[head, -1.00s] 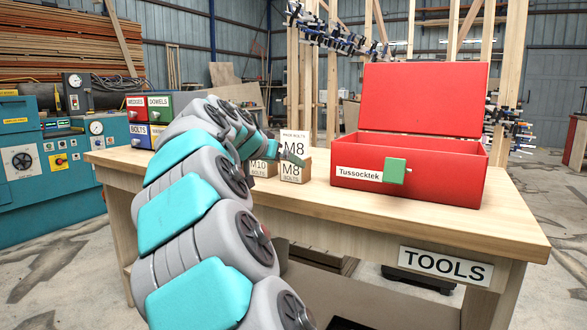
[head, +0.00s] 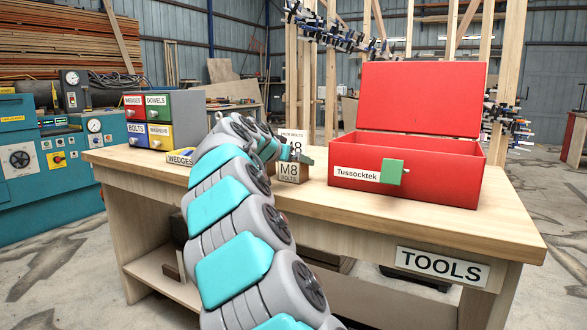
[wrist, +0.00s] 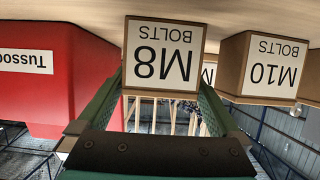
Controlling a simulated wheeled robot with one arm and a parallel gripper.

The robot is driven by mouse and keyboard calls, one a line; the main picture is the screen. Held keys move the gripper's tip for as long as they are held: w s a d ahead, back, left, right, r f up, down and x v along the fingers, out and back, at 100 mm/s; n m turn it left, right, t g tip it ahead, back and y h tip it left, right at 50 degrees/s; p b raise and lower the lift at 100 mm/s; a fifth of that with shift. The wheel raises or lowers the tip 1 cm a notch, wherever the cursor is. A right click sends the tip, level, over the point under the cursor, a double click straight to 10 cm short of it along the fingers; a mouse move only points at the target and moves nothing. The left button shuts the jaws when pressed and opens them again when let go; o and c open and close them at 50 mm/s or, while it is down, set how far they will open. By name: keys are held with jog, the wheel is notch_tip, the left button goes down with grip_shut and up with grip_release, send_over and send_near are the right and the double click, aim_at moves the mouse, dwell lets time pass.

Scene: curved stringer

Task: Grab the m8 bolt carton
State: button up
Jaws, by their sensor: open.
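The M8 bolt carton (head: 292,171) is a small brown box with a white "M8 BOLTS" label, standing on the wooden bench left of the red toolbox. In the wrist view, which is upside down, the carton (wrist: 163,58) appears centred ahead of my gripper (wrist: 162,88). The two green fingers are apart, with their tips at either side of the carton's face; I cannot tell whether they touch it.
An M10 bolt carton (wrist: 268,68) stands close beside the M8 carton. An open red toolbox (head: 410,185) labelled Tussocktek is to the right.

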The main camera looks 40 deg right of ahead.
jog(key=shift+c, duration=0.2)
jog(key=c, duration=1.4)
jog(key=shift+r, duration=0.1)
